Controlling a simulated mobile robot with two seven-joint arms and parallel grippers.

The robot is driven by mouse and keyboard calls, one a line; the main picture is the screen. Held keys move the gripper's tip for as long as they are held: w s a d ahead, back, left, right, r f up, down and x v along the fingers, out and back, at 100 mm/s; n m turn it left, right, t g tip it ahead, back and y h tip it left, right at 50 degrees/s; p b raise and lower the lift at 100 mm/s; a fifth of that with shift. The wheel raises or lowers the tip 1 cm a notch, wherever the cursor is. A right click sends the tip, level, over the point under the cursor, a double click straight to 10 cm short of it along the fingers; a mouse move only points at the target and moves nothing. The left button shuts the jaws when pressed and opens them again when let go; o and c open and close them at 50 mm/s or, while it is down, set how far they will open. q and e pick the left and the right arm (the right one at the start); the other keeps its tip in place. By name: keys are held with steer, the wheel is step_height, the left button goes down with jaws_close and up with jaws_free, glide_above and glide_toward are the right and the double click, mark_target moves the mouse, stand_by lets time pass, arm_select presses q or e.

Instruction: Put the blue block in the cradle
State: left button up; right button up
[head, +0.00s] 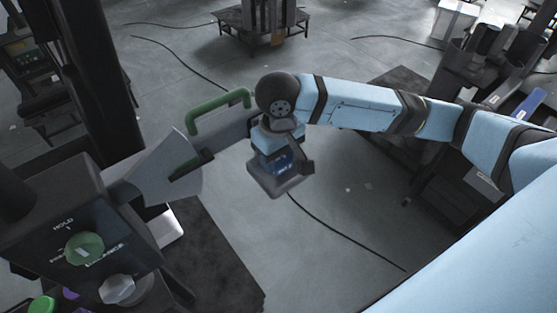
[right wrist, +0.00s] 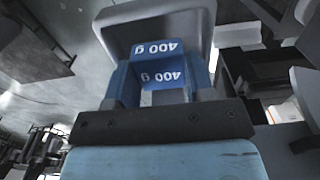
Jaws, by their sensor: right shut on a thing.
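The blue block (head: 281,163) shows below my right wrist in the head view. It also shows in the right wrist view (right wrist: 155,72), where its faces read "400 g". My right gripper (head: 283,156) is shut on it. A grey, open cradle (head: 276,189) with a rounded rim lies directly under the block. It fills the top of the right wrist view (right wrist: 118,28), beyond the block. The block overlaps the cradle in both views; I cannot tell whether it touches the cradle's floor. My left gripper is not in view.
A dark box (head: 55,232) marked "HOLD", with a green knob (head: 84,247), stands at the left. A grey arm with a green handle (head: 218,108) reaches from it towards the cradle. Cables lie on the open grey floor. Dark equipment (head: 480,70) stands at the right.

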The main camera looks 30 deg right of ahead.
mark_target(278, 160)
steer(key=shift+d+f, duration=0.1)
steer(key=shift+f, duration=1)
steer(key=o, duration=0.9)
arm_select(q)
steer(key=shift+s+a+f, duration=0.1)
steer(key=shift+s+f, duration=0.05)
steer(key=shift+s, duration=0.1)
arm_select(e)
steer(key=shift+r, duration=0.2)
step_height(278, 160, up, 12)
steer(key=shift+f, duration=0.1)
